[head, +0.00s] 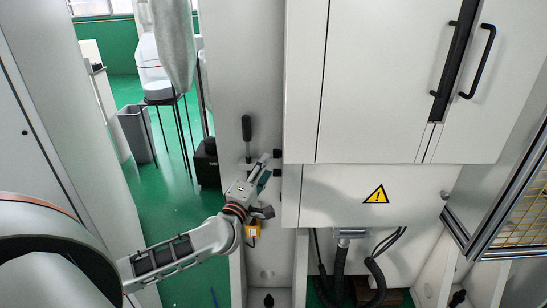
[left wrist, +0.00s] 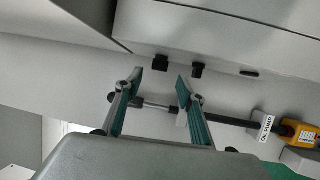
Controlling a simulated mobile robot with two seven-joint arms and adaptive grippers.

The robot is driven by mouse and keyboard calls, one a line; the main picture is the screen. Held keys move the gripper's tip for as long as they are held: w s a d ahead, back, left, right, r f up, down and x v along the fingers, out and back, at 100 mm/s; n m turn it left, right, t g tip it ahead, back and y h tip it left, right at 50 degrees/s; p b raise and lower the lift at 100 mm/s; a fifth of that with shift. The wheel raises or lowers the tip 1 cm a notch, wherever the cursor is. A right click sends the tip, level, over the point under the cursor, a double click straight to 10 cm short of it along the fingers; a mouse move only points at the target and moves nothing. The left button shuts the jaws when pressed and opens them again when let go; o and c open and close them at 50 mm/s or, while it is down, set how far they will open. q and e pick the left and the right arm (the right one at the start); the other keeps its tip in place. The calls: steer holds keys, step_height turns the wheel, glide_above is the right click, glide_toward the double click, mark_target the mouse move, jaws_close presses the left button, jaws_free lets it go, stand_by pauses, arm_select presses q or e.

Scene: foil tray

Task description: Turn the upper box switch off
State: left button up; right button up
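Two small black switches stick out from the left side of the white electrical box (head: 340,195). The upper switch (head: 277,153) sits just above the lower switch (head: 277,172) in the head view. My left gripper (head: 265,168) is just left of them, its fingers apart and empty. In the left wrist view my gripper (left wrist: 160,84) is open, with two black knobs (left wrist: 160,63) and (left wrist: 198,70) beyond its fingertips. Neither knob is visibly touched. I cannot tell which knob is the upper one there. My right gripper is not in view.
A black-handled lever (head: 247,128) stands on the wall panel close above my gripper. A yellow-orange unit (head: 252,229) is below it. A warning sign (head: 376,195) marks the box front. Cabinet doors with black handles (head: 482,62) are above. Green floor (head: 180,215) is open at left.

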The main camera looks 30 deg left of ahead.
mark_target(275, 154)
arm_select(q)
steer(key=w, duration=0.4)
steer(key=w+a, duration=0.1)
steer(key=w, duration=0.1)
steer(key=shift+w+r, duration=0.2)
steer(key=shift+r, duration=0.15)
steer(key=shift+r, duration=0.1)
steer(key=c, duration=1.1)
